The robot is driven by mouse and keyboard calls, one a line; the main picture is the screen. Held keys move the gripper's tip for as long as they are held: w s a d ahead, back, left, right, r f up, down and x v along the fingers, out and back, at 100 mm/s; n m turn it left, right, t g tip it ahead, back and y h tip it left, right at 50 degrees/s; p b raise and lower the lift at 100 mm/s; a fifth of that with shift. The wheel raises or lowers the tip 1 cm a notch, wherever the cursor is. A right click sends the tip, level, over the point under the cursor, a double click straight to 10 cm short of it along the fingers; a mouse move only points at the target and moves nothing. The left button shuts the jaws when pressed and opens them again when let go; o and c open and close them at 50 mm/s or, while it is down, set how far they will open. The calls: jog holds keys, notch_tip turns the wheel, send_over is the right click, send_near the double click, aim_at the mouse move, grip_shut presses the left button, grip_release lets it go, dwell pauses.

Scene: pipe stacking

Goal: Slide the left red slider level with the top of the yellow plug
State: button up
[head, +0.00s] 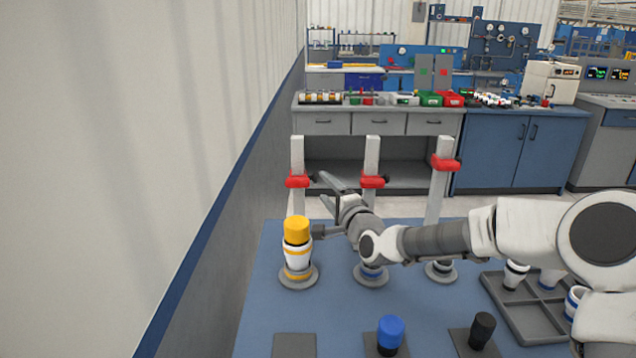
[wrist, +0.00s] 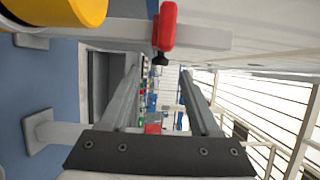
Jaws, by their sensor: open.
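The left red slider (head: 297,181) sits on the leftmost grey post (head: 297,150), with a small dark knob on its right side. In the wrist view the red slider (wrist: 167,25) is at the top, its black knob pointing down toward the space between the fingers. The yellow plug (head: 297,229) caps a white, yellow-banded pipe stack in front of that post, and appears lower than the slider in the head view. The plug (wrist: 58,10) also shows at the wrist view's top left. My gripper (head: 322,186) is open and empty, just right of the slider and apart from it.
A middle post with a red slider (head: 372,181) and a right post with a higher red slider (head: 445,163) stand alongside. A blue plug (head: 390,334) and a black plug (head: 482,329) stand in front. A grey tray (head: 520,318) holds pipe pieces. A wall is at the left.

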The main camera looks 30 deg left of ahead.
jog(key=shift+x, duration=2.8)
grip_shut()
